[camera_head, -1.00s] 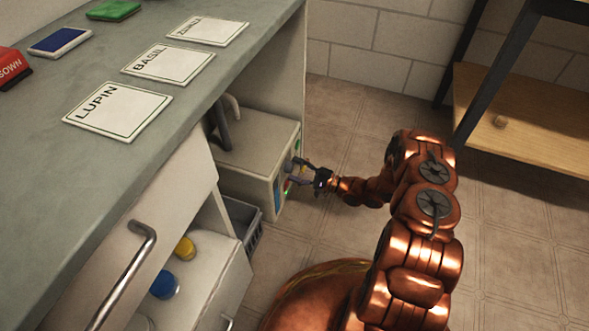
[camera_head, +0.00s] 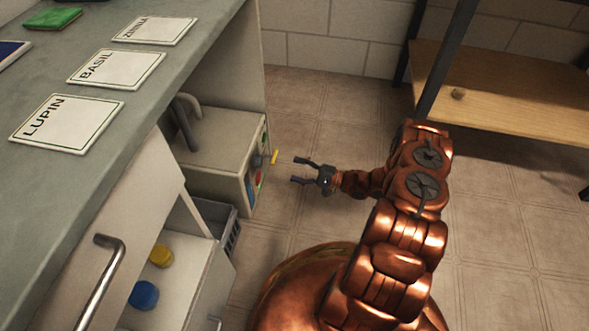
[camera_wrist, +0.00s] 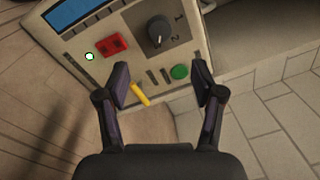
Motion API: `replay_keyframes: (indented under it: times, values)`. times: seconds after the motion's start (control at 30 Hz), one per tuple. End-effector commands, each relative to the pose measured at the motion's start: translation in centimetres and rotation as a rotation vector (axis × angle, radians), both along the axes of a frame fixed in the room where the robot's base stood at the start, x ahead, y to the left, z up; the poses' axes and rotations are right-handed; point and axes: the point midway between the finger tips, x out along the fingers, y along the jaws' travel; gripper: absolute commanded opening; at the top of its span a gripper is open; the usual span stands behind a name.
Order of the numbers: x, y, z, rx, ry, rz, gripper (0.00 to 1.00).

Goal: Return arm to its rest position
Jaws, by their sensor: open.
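My gripper (camera_head: 300,171) is open and empty in the head view, held in the air to the right of a beige machine (camera_head: 208,145) under the counter. Its two dark fingers (camera_wrist: 163,82) show spread apart in the wrist view. The machine's panel in the wrist view carries a black knob (camera_wrist: 158,31), a red switch (camera_wrist: 112,44), a green button (camera_wrist: 180,72), a blue screen (camera_wrist: 78,10) and a lit white-green light (camera_wrist: 89,56). A yellow lever (camera_wrist: 140,93) sticks out from the panel and appears between the fingers, but a gap separates them in the head view.
The grey counter (camera_head: 150,75) with LUPIN (camera_head: 66,122), BASIL (camera_head: 115,68) and ZINNIA (camera_head: 154,30) cards is at left. An open drawer (camera_head: 190,275) holds a yellow lid (camera_head: 160,256) and a blue lid (camera_head: 143,295). A wooden shelf (camera_head: 510,100) stands at right.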

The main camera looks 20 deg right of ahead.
Motion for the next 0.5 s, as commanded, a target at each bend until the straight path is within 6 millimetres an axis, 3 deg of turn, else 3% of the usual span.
replay_keyframes:
  times: [0.37,0.5]
  values:
    - [0.1,0.0,0.1,-0.002,0.0,-0.001,0.67]
    - [1.0,-0.4,1.0,-0.058,-0.007,-0.013,0.67]
